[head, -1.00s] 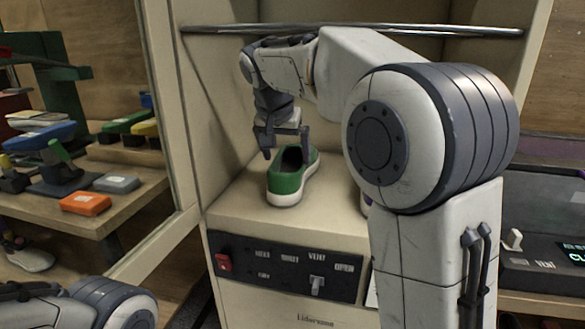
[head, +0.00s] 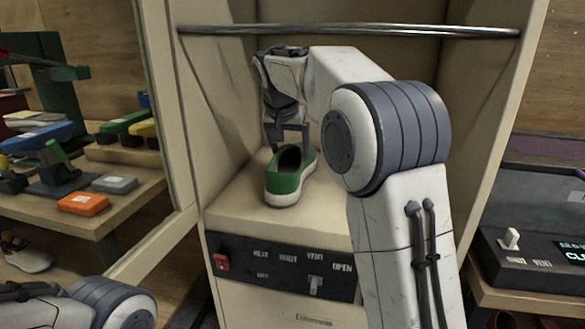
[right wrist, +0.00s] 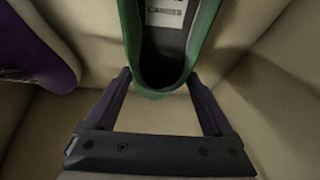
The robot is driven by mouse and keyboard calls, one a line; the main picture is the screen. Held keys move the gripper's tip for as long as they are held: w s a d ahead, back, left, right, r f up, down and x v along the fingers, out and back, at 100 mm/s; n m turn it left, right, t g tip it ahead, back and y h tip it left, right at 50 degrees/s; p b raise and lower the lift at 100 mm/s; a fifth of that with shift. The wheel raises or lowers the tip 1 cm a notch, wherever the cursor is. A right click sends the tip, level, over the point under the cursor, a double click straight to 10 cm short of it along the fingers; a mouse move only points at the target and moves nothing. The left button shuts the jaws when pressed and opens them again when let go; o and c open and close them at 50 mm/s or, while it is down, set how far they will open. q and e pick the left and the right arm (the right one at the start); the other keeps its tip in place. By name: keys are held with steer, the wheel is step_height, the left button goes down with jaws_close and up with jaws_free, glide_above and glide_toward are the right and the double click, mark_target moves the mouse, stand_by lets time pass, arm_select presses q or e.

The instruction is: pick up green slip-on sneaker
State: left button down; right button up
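The green slip-on sneaker (head: 284,184) with a white sole rests on the cabinet's floor, one end toward the front. In the right wrist view the sneaker (right wrist: 131,32) shows its dark inside and a pale label. My right gripper (head: 290,146) is at the far end of the sneaker. In the right wrist view the gripper (right wrist: 160,83) is open, with one finger on each side of the sneaker's end. I cannot tell whether the fingers touch it. Part of my left arm shows at the lower left, but its gripper is not in view.
A purple shoe (right wrist: 35,48) stands beside the green one in the right wrist view; my right arm hides it in the head view. A metal rod (head: 350,30) crosses the cabinet's top. Cabinet walls stand close around. A shelf (head: 130,205) with several items is at left.

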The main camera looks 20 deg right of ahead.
steer(key=c, duration=0.5)
jaws_close()
steer(key=shift+r, duration=0.2)
